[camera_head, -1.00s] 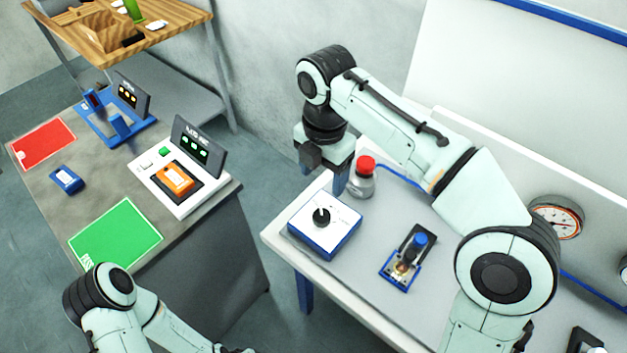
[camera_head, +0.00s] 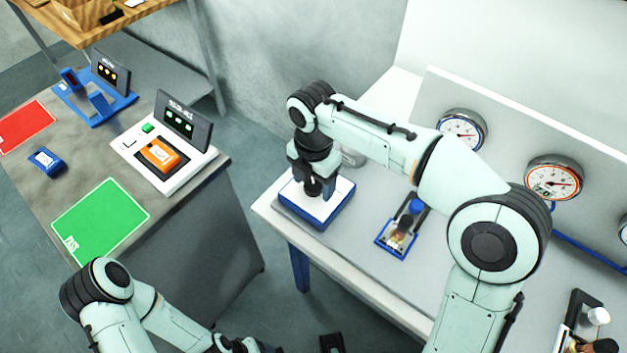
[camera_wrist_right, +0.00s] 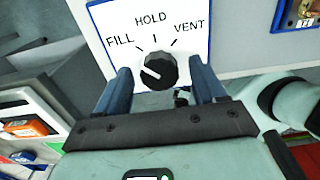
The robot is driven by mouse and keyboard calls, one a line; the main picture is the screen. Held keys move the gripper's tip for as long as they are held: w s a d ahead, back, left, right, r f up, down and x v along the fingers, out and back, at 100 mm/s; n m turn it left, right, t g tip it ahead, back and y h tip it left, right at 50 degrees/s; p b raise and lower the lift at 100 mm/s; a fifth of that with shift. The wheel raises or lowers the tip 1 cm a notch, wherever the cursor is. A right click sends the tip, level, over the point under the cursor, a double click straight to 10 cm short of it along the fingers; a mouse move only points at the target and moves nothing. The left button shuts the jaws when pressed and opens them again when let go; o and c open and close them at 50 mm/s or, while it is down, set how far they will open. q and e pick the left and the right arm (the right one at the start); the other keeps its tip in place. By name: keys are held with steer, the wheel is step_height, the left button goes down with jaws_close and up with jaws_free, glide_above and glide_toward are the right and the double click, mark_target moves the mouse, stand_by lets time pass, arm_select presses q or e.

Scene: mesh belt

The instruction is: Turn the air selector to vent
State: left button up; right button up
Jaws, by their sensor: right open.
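The air selector is a white-topped blue box (camera_head: 337,213) with a black knob, on the pale table in the head view. In the right wrist view its white panel (camera_wrist_right: 187,18) reads FILL, HOLD and VENT, and the white mark on the black knob (camera_wrist_right: 161,69) points left, to the FILL side. My right gripper (camera_head: 314,190) is over the box and hides most of the knob in the head view. In the wrist view the open blue fingers (camera_wrist_right: 163,85) stand on either side of the knob, with gaps visible. My left arm shows at the lower left; its gripper is not seen.
Gauges (camera_head: 462,131) line the back panel. A silver cylinder (camera_head: 353,157) is mostly hidden behind my right arm. The grey bench (camera_head: 190,225) at left holds an orange item (camera_head: 162,154) and a green mat (camera_head: 101,218).

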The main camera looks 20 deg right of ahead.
steer(key=shift+c, duration=0.4)
steer(key=c, duration=1)
arm_select(q)
steer(key=shift+w+r, duration=0.15)
steer(key=shift+r, duration=0.1)
arm_select(e)
steer(key=shift+m, duration=0.4)
steer(key=m+p, duration=0.1)
steer(key=m, duration=0.1)
steer(key=shift+r+m+p, duration=0.1)
steer(key=shift+m+p, duration=0.25)
steer(key=shift+m, duration=0.05)
steer(key=m+p, duration=0.1)
steer(key=m, duration=0.3)
steer(key=shift+m, duration=0.3)
steer(key=m+p, duration=0.1)
steer(key=m, duration=0.3)
arm_select(q)
steer(key=r, duration=0.1)
steer(key=w+r, duration=0.1)
steer(key=r, duration=0.1)
steer(key=w+r, duration=0.1)
steer(key=shift+w+r, duration=0.25)
arm_select(e)
steer(key=m, duration=0.5)
steer(key=shift+m, duration=0.5)
